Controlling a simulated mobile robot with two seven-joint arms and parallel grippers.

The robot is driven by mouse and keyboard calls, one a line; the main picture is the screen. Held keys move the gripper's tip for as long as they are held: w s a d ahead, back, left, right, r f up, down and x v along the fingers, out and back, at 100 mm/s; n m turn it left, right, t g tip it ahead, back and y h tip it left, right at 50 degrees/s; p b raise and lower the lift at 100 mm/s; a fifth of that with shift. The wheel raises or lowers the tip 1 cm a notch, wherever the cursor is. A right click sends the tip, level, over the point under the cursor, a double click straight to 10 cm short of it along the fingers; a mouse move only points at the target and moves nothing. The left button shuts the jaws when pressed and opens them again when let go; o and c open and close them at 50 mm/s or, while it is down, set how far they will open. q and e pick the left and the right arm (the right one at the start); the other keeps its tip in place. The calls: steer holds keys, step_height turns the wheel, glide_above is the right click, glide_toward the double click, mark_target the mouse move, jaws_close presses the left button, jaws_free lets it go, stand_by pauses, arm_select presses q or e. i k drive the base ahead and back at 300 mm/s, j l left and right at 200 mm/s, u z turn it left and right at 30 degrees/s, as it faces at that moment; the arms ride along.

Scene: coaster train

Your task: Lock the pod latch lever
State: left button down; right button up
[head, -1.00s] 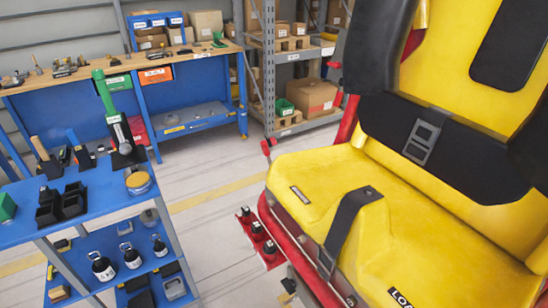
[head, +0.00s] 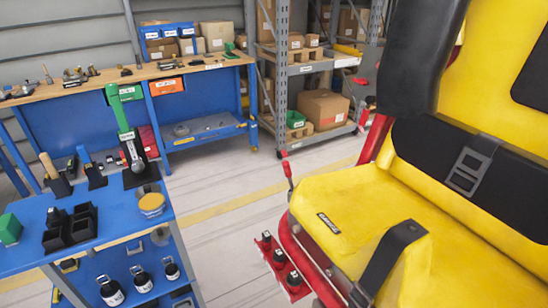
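A slim lever with a red grip (head: 288,172) stands nearly upright at the near left corner of the yellow ride seat (head: 340,205), beside the seat's red frame (head: 300,245). It appears to be the pod latch lever. Its lower end meets the frame, but the latch itself is too small to make out. A black belt with a buckle (head: 467,172) lies across the backrest, and a black strap (head: 390,255) crosses the seat front. Neither of my grippers shows in the head view.
A blue tool trolley (head: 110,225) stands at left, holding tools, black bins and a round tin (head: 151,204). A blue workbench (head: 90,130) and grey shelving (head: 281,90) stand behind. A black padded restraint (head: 415,60) hangs at upper right. Pale floor (head: 225,215) lies clear between trolley and seat.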

mark_target(285, 164)
steer(key=i+j, duration=0.65)
steer(key=j, duration=0.15)
steer(key=z, duration=1.85)
